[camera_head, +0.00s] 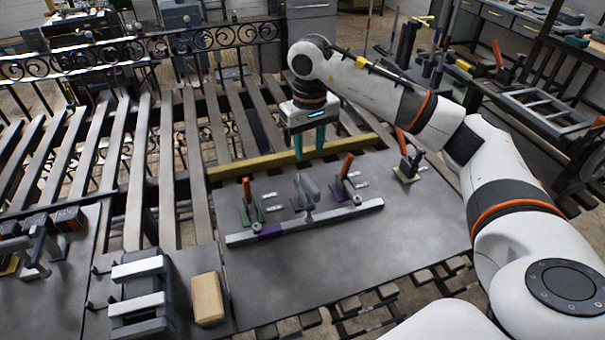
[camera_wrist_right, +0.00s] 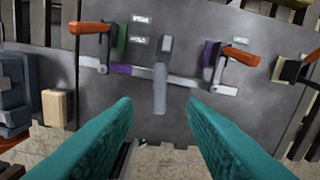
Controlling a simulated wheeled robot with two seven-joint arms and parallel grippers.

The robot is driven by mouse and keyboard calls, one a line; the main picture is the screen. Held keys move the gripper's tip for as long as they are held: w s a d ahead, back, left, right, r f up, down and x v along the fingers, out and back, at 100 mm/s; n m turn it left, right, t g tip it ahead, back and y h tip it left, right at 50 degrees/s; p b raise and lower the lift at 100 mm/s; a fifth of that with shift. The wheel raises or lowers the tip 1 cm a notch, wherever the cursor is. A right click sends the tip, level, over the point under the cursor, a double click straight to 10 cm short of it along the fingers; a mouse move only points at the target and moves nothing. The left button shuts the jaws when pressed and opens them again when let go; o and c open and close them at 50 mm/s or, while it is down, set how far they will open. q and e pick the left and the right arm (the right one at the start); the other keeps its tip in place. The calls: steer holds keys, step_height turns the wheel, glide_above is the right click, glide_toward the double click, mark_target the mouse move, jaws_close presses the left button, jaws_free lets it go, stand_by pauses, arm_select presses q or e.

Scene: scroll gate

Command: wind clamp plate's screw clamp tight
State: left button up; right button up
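The grey clamp plate (camera_head: 400,225) lies flat on the bench. On it stand orange-handled clamps: one with a green part (camera_head: 249,208), one with a purple part (camera_head: 344,188), and one with a dark body (camera_head: 408,165) at the right edge. A grey bar (camera_head: 320,217) with a purple section lies across the plate, under or against the first two clamps; I cannot tell which. A grey upright piece (camera_head: 305,192) stands at its middle. My right gripper (camera_head: 310,148) is open and empty above the plate's back edge; its teal fingers (camera_wrist_right: 158,102) are apart in the wrist view. My left gripper is out of view.
A yellow bar (camera_head: 285,163) runs behind the plate. A grey vise-like block (camera_head: 140,290) and a tan block (camera_head: 208,299) stand at left front. Metal slats and a scroll railing (camera_head: 140,50) lie beyond. The plate's front right is clear.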

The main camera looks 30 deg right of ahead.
mark_target(310, 182)
steer(key=shift+s+f+p, duration=0.25)
steer(key=shift+s+f, duration=0.05)
steer(key=shift+f, duration=0.35)
steer(key=shift+s+f+p, duration=0.2)
steer(key=shift+s+f, duration=0.1)
steer(key=shift+f, duration=0.3)
steer(key=f, duration=0.2)
steer(key=f+p, duration=0.1)
steer(key=f, duration=0.2)
steer(key=f+p, duration=0.1)
steer(key=f, duration=0.1)
steer(key=shift+w+f, duration=0.25)
steer(key=shift+w, duration=0.1)
steer(key=shift+s+f, duration=0.15)
steer(key=shift+f, duration=0.4)
jaws_close()
